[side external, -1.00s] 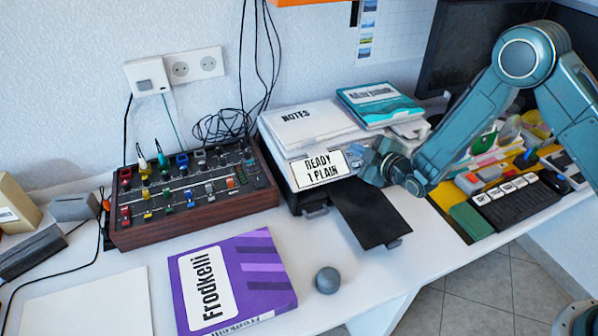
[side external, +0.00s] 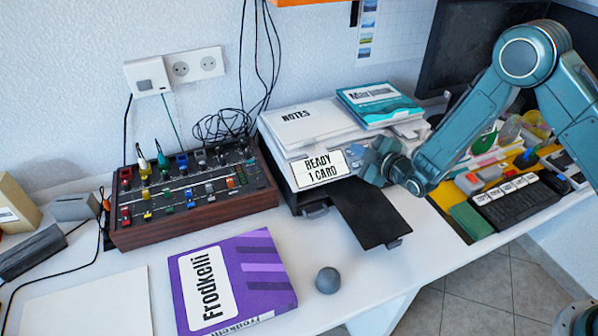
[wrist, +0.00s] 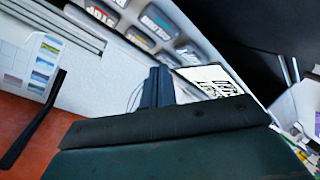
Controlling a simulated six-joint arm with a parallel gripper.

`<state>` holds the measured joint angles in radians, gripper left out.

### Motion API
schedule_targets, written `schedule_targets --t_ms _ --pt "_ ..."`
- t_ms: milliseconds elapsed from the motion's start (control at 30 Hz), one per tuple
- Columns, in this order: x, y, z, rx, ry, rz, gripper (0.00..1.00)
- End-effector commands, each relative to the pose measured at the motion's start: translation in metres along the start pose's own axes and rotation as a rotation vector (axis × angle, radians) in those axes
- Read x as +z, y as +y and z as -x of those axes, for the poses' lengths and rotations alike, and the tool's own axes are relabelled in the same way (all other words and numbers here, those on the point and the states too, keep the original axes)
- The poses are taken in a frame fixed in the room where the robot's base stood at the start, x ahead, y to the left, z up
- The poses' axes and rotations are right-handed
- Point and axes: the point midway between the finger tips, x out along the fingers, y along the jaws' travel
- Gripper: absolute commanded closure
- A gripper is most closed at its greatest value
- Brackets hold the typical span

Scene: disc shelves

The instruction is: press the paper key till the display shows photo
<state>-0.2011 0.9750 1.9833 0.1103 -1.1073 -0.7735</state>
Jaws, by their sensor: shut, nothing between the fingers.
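The printer (side external: 292,178) has a tilted white display (side external: 319,169) on its front, which reads "READY 1 CARD". My gripper (side external: 372,161) is shut and empty at the key panel, just right of the display. In the wrist view, its fingertips (wrist: 158,72) are among the grey keys, beside the display (wrist: 213,82). A key marked STOP (wrist: 97,13) and one that seems to read COLOUR (wrist: 158,24) show there. I cannot make out the paper key's label; it may be hidden by the fingers. I cannot tell whether the fingertips touch a key.
Notes (side external: 305,122) and a teal book (side external: 378,103) lie on the printer, and its black tray (side external: 368,212) sticks out in front. A mixer (side external: 190,205) stands left, with a purple box (side external: 232,280) and a grey ball (side external: 327,280) in front. A black keyboard (side external: 518,203) lies right.

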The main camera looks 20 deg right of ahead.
Motion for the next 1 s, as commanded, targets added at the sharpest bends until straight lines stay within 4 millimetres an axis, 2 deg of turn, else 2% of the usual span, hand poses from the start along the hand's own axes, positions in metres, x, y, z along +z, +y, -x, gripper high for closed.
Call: schedule_targets --t_ms 767,1000 --pt "-0.007 0.007 0.009 0.000 0.001 0.000 1.00" --pt "-0.015 0.014 0.019 0.001 0.002 -0.001 1.00"
